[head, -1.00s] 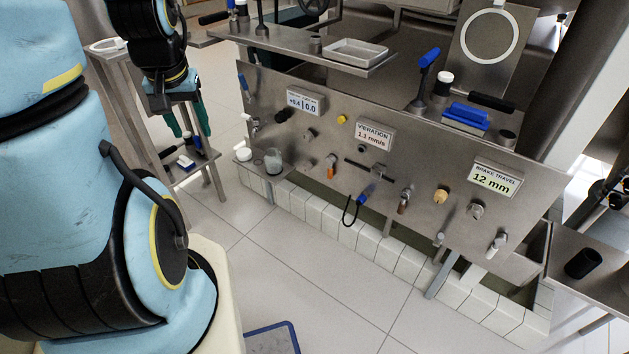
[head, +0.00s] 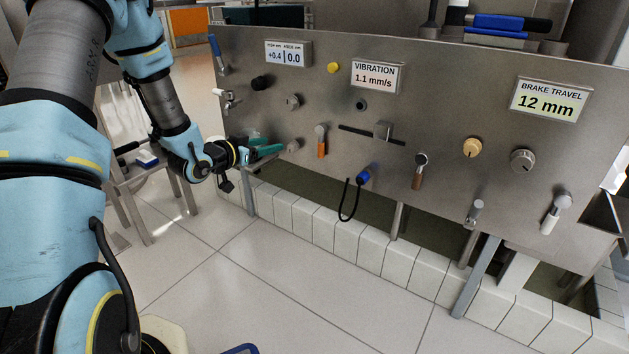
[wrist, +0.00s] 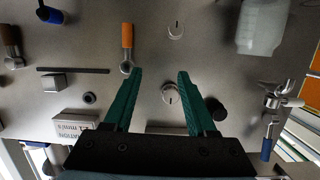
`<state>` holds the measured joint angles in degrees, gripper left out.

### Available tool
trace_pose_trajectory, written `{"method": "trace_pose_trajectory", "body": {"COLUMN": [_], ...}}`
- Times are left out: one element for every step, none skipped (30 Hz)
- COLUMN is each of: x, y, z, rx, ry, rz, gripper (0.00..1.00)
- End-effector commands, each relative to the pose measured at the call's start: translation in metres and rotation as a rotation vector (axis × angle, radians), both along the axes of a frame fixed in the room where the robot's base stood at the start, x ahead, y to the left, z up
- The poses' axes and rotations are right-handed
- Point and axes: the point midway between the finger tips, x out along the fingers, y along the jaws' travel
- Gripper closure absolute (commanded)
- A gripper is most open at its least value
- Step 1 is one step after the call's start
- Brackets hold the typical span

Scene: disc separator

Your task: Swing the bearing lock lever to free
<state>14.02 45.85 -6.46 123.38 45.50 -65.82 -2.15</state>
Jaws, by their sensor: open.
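No lever carries a readable name, so I cannot tell which is the bearing lock lever. An orange-handled lever (head: 321,142) hangs down on the steel panel; it also shows in the wrist view (wrist: 127,42). A brown-handled lever (head: 419,171), a white-handled lever (head: 551,215) and a blue-handled lever (head: 216,52) are on the same panel. My gripper (head: 270,146) is in front of the panel's lower left, left of the orange lever. In the wrist view its teal fingers (wrist: 160,80) are open and empty, the left fingertip close beside the orange lever's pivot.
A round grey knob (wrist: 170,93) shows between my fingers, with a black knob (wrist: 216,109) beside them. A bar with a square block (head: 383,130) and a blue plug with a looped cord (head: 362,177) are right of the orange lever.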

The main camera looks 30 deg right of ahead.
Motion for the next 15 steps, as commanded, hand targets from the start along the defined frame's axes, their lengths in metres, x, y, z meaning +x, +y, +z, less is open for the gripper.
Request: {"method": "trace_pose_trajectory", "body": {"x": [-0.006, -0.01, -0.014, -0.017, -0.02, -0.023, -0.025, -0.027, -0.029, -0.03, -0.03, -0.03, -0.03, -0.029, -0.028], "y": [-0.011, -0.016, -0.022, -0.026, -0.029, -0.032, -0.034, -0.036, -0.037, -0.039, -0.04, -0.043, -0.045, -0.048, -0.053], "z": [-0.032, -0.037, -0.044, -0.048, -0.052, -0.055, -0.057, -0.058, -0.059, -0.06, -0.06, -0.059, -0.059, -0.059, -0.059], "rx": [-0.046, -0.073, -0.107, -0.128, -0.149, -0.172, -0.187, -0.198, -0.212, -0.219, -0.223, -0.228, -0.23, -0.231, -0.231], "ry": [-0.01, -0.017, -0.025, -0.03, -0.034, -0.04, -0.041, -0.043, -0.046, -0.048, -0.049, -0.051, -0.051, -0.052, -0.053], "rz": [-0.039, -0.06, -0.085, -0.103, -0.117, -0.133, -0.143, -0.151, -0.16, -0.165, -0.169, -0.172, -0.174, -0.174, -0.176], "gripper": [0.43, 0.43, 0.43, 0.43, 0.43, 0.43, 0.43, 0.43, 0.43, 0.43, 0.43, 0.43, 0.43, 0.43, 0.43]}}
